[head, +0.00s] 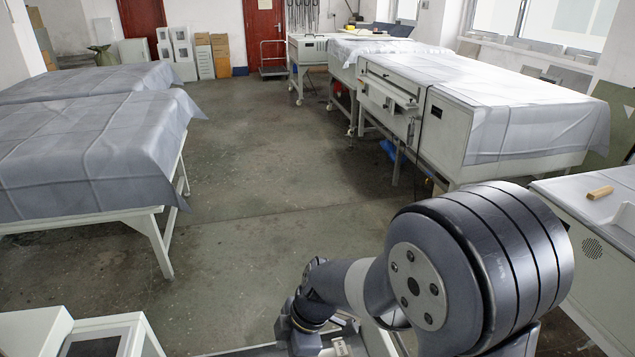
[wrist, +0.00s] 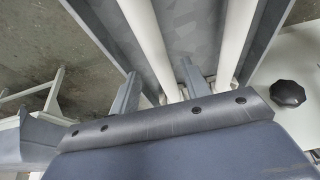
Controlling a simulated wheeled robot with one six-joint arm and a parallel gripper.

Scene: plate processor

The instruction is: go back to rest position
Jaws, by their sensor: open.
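My arm fills the lower right of the head view, bent, with its large dark ringed joint closest to the camera. Its far end points down near the bottom edge, and the fingers cannot be made out there. In the wrist view my gripper (wrist: 160,80) shows two grey fingers set apart, with nothing held between them. Two white tubes (wrist: 150,38) run behind and past the fingers. I cannot tell whether the fingers touch them.
Cloth-covered tables (head: 70,150) stand at left, and a covered machine (head: 480,100) stands at right. A white cabinet (head: 590,230) with a wooden block (head: 600,192) is close at right. A black knob (wrist: 288,93) is right of my gripper. The middle floor (head: 260,150) is clear.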

